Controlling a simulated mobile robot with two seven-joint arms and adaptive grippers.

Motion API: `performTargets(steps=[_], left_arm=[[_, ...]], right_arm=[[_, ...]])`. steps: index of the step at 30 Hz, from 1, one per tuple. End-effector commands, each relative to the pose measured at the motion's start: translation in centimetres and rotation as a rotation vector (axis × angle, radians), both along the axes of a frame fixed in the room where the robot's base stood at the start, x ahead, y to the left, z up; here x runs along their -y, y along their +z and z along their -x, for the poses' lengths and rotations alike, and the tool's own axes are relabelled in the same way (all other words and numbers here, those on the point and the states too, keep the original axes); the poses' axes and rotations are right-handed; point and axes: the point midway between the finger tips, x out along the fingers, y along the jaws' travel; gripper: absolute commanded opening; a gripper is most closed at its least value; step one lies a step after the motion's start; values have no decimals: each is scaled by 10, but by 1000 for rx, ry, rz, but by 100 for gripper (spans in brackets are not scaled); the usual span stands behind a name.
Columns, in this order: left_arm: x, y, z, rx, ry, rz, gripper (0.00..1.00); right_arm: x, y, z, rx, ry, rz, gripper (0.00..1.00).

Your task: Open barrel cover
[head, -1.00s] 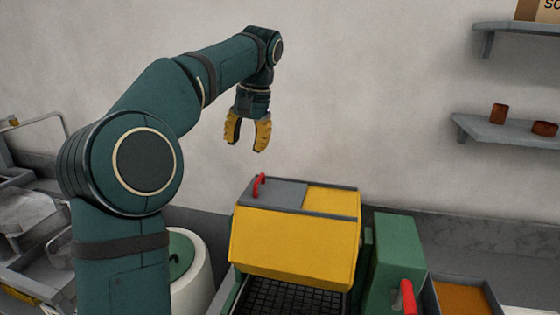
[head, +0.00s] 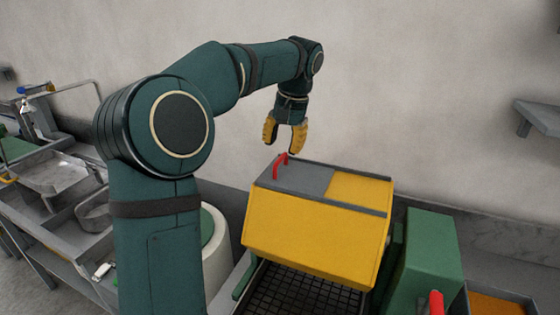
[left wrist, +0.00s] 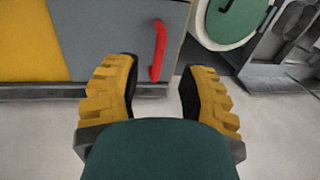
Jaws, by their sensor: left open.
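A yellow box-shaped barrel (head: 312,243) stands below my left gripper (head: 282,148) in the head view. Its top has a grey cover panel (head: 312,180) on the left, beside a yellow part. A red handle (head: 281,166) stands up from the grey panel near its back left. My left gripper is open and empty, just above the handle, fingers pointing down. In the left wrist view the red handle (left wrist: 159,50) lies ahead between the open fingertips, on the grey cover (left wrist: 110,40). I see no contact. My right gripper is not in view.
A white drum with a green lid (head: 207,225) stands left of the barrel, partly behind my arm. A green housing (head: 430,250) with a red lever (head: 436,303) is at the right. A black grid (head: 300,294) lies in front. A wall rises behind.

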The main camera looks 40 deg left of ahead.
Motion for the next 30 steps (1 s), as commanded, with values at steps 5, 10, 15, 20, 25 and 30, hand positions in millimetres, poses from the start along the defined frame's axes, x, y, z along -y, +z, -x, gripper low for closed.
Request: performTargets(steps=[5,10,15,20,25,30], left_arm=[[-5,-28,2,-2,1,1,41],[-7,-40,3,-1,0,0,41],[-8,-42,3,0,0,0,41],[-8,-42,3,0,0,1,41],[-8,-42,3,0,0,1,0],[-8,-43,3,-1,-1,1,0]], right_arm=[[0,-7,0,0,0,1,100],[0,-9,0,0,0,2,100],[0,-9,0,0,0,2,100],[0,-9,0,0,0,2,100],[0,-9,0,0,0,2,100],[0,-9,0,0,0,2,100]])
